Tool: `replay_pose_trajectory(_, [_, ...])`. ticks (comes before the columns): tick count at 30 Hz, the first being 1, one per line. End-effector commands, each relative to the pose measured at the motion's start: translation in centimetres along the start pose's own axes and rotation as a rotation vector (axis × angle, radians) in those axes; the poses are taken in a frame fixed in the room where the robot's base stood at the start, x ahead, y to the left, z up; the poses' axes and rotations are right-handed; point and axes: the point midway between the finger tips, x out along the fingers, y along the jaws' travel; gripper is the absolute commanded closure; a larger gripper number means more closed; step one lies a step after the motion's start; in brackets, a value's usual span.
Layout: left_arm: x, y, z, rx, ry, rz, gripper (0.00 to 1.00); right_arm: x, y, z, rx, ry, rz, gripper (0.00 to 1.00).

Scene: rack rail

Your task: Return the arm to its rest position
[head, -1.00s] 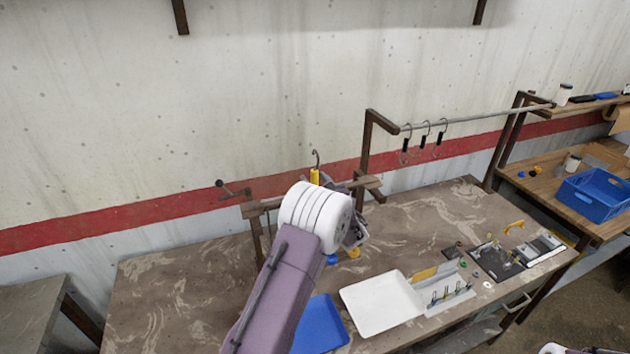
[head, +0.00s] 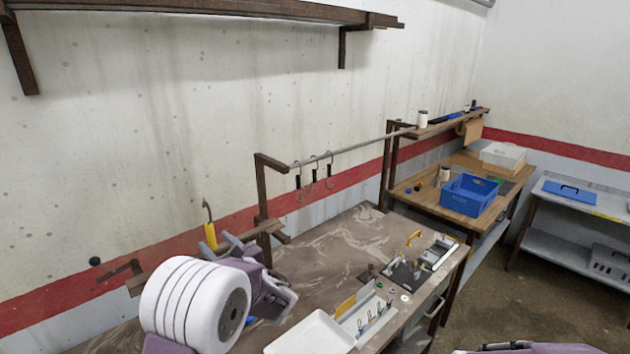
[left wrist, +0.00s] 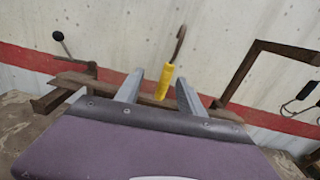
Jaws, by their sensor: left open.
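My left arm (head: 195,300) comes in at the bottom left of the head view. Its gripper (head: 222,242) is open beside a yellow-handled hook (head: 210,236). In the left wrist view, the two grey fingers (left wrist: 160,92) stand apart, with the yellow handle (left wrist: 164,82) showing between them. The hook is upright with its curved metal end up, by a brown bracket (left wrist: 76,80). I cannot tell whether a finger touches it. My right gripper is not in view; only a purple part of my body shows at the bottom right.
Three black-handled hooks (head: 314,175) hang from a metal rail (head: 350,147) above the marbled bench (head: 340,240). A white tray (head: 310,335) and small tools lie on the bench. A blue crate (head: 468,196) stands on the wooden table behind. A shelf (head: 200,10) is above.

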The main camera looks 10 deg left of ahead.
Motion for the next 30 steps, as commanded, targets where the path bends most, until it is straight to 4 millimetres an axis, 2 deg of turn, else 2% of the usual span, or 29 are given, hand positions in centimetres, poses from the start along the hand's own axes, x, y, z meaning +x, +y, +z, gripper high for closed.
replay_pose_trajectory(1, [0.1, 3.1, 0.3, -0.047, 0.013, 0.073, 0.54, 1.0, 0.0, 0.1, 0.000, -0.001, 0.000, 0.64])
replay_pose_trajectory(2, [-0.2, 5.4, -0.3, -0.079, 0.055, 0.135, 0.54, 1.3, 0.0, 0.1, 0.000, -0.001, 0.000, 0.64])
replay_pose_trajectory(3, [-1.0, 8.6, -1.9, -0.139, 0.132, 0.228, 0.54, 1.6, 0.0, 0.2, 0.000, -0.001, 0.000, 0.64])
replay_pose_trajectory(5, [-3.0, 12.8, -5.1, -0.260, 0.265, 0.372, 0.54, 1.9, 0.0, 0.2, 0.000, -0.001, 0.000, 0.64])
replay_pose_trajectory(6, [-4.9, 15.1, -7.4, -0.352, 0.353, 0.470, 0.54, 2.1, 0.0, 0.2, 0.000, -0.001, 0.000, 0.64])
replay_pose_trajectory(7, [-6.6, 16.5, -9.2, -0.428, 0.420, 0.545, 0.54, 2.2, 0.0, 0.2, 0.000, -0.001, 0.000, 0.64])
replay_pose_trajectory(8, [-8.4, 17.7, -11.1, -0.511, 0.485, 0.622, 0.54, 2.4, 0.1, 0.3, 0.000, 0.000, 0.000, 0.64])
replay_pose_trajectory(9, [-11.2, 18.9, -13.4, -0.630, 0.567, 0.730, 0.54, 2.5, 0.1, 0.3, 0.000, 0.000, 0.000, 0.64])
replay_pose_trajectory(10, [-13.4, 19.3, -15.1, -0.728, 0.627, 0.814, 0.54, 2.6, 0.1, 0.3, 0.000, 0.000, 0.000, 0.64])
replay_pose_trajectory(12, [-18.4, 19.3, -18.4, -0.966, 0.742, 1.013, 0.54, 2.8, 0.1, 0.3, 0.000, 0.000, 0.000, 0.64])
replay_pose_trajectory(15, [-23.9, 17.3, -21.1, -1.283, 0.831, 1.277, 0.54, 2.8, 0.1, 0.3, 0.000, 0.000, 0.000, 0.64])
replay_pose_trajectory(18, [-26.8, 15.0, -22.4, -1.528, 0.842, 1.485, 0.54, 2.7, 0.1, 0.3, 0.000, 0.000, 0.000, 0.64])
replay_pose_trajectory(20, [-27.5, 13.8, -22.8, -1.641, 0.830, 1.567, 0.54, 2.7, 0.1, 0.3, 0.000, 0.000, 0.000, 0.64])
replay_pose_trajectory(23, [-27.3, 12.1, -22.7, -1.779, 0.809, 1.627, 0.54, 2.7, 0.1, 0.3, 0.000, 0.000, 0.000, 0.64])
replay_pose_trajectory(30, [-27.1, 12.1, -22.7, -1.790, 0.798, 1.632, 0.54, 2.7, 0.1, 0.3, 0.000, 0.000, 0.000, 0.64])
